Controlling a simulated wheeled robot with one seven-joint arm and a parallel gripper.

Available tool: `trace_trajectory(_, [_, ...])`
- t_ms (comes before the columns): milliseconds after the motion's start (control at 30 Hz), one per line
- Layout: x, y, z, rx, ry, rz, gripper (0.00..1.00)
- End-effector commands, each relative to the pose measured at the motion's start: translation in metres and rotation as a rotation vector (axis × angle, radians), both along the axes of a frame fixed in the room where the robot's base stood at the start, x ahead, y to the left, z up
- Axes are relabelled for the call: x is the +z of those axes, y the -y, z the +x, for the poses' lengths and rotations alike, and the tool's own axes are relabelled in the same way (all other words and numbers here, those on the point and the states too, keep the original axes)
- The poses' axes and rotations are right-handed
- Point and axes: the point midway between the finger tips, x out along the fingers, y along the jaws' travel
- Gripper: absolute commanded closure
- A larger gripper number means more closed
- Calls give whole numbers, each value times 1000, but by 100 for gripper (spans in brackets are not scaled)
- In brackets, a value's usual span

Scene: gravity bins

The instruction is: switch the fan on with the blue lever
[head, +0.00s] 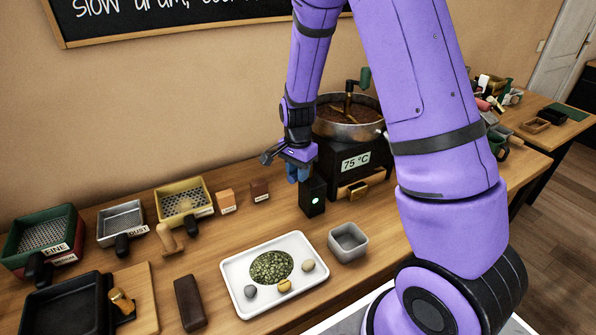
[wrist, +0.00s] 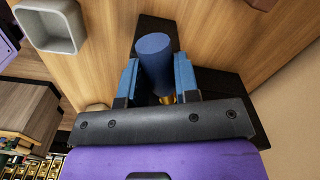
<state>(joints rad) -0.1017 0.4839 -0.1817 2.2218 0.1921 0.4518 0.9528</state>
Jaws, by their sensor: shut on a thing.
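The blue lever (wrist: 154,48) is a round blue knob on a brass-coloured stem in the wrist view. It stands between the two blue fingers of my gripper (wrist: 156,66), which is shut on it. In the head view my gripper (head: 298,173) is at the top of a small black box (head: 314,196) with a lit green light. There the fingers are blue too, and I cannot tell the lever apart from them. I see no fan that I can make out clearly.
A black roaster (head: 345,157) labelled 75 °C, with a round pan, stands right behind the box. A grey bin (head: 348,242) and a white tray (head: 232,273) of green beans lie in front. Sieves, including a yellow one (head: 184,201), stand to the left.

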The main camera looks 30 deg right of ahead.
Motion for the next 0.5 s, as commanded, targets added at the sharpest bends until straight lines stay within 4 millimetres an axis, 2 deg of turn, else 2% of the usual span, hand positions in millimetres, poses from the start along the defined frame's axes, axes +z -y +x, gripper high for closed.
trace_trajectory(33, [0, 0, 1, -4, 3, 1, 66])
trace_trajectory(100, [0, 0, 1, -4, 3, 1, 50])
trace_trajectory(133, [0, 0, 1, -3, 3, 1, 45])
trace_trajectory(500, [6, 0, 1, 0, 3, 0, 45])
